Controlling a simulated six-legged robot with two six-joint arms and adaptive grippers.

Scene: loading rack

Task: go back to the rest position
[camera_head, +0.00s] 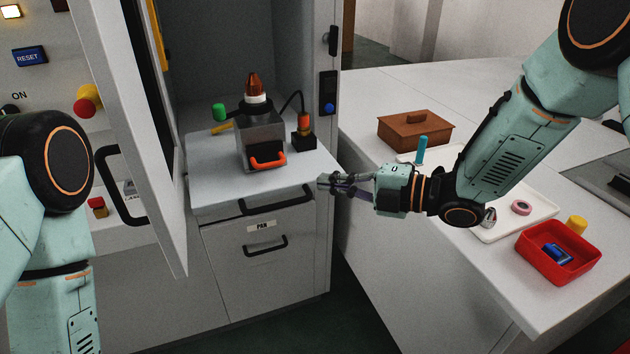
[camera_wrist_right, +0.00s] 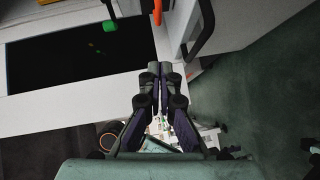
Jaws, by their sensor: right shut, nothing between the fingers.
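My right gripper (camera_head: 328,184) is shut and empty. In the head view it is in front of the cabinet's right edge, near the right end of the drawer front. In the right wrist view its fingers (camera_wrist_right: 160,75) are together with nothing between them. My left arm shows at the left edge of the head view, but its gripper is out of view. The grey device (camera_head: 260,135) with an amber lamp and an orange handle stands on the cabinet's pulled-out shelf (camera_head: 220,180).
An open cabinet door (camera_head: 130,130) stands at the left. Below the shelf is a drawer labelled PAN (camera_head: 264,270). On the right counter (camera_head: 390,90) are a brown lidded box (camera_head: 415,132), a white tray (camera_head: 535,210) and a red bin (camera_head: 530,262). Dark floor shows between cabinet and counter.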

